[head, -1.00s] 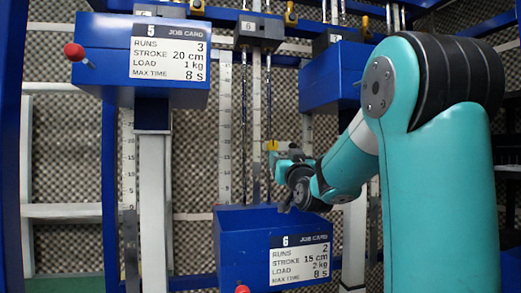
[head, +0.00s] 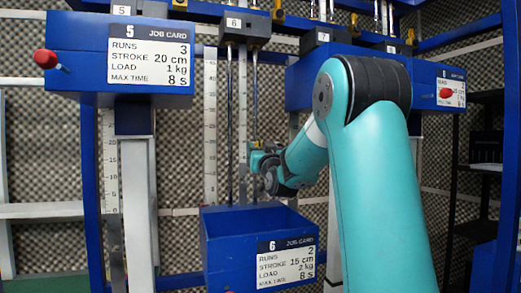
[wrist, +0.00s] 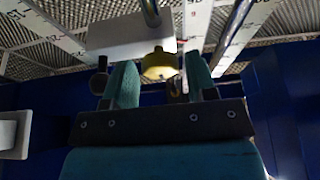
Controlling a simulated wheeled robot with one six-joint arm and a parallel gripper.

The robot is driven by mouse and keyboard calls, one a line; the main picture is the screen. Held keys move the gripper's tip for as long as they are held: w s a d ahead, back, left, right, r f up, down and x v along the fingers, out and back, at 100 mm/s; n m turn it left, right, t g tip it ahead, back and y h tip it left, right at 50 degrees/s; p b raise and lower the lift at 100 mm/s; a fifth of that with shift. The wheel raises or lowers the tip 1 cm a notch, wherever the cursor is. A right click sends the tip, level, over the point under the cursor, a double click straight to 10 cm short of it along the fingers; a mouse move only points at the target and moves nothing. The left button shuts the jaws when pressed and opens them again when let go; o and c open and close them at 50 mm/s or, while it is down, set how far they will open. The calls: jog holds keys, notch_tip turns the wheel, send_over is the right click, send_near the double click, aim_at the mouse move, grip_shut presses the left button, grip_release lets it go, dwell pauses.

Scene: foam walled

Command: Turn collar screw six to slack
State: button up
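The blue station six box (head: 222,245) stands low in the middle of the head view, its job card (head: 285,262) facing me. Thin rods and ruled strips rise above it. My gripper (head: 258,152) is beside the right rod, above the box. In the wrist view, a yellow screw knob (wrist: 160,65) sits at the tips of my gripper (wrist: 162,80), between its two teal fingers. The fingers stand apart, with a slight gap visible beside the knob. Contact is unclear. A white block (wrist: 125,35) is behind the knob, with a rod (wrist: 150,12) above it.
The station five box (head: 75,60), with a red knob (head: 46,58), hangs at upper left on a pale post (head: 138,210). More blue boxes (head: 300,90) stand at upper right behind my arm. Blue frame posts and a dark shelf (head: 485,165) bound the space.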

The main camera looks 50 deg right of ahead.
jog(key=c, duration=0.7)
jog(key=shift+f+b, duration=0.1)
jog(key=shift+b, duration=0.25)
jog(key=shift+r+m+g+y+b, duration=0.25)
jog(key=shift+m+g+y+b, duration=0.85)
jog(key=shift+m+b, duration=3.5)
jog(key=shift+r+m+g+y+b, duration=0.4)
jog(key=shift+m+g+b, duration=1.2)
jog(key=shift+m, duration=5.8)
jog(key=shift+r+m+g+y+b, duration=0.1)
jog(key=shift+m+g+y+b, duration=1)
jog(key=shift+m+b, duration=3.55)
jog(key=m+p, duration=0.2)
jog(key=shift+m+p, duration=0.25)
jog(key=shift+p, duration=0.15)
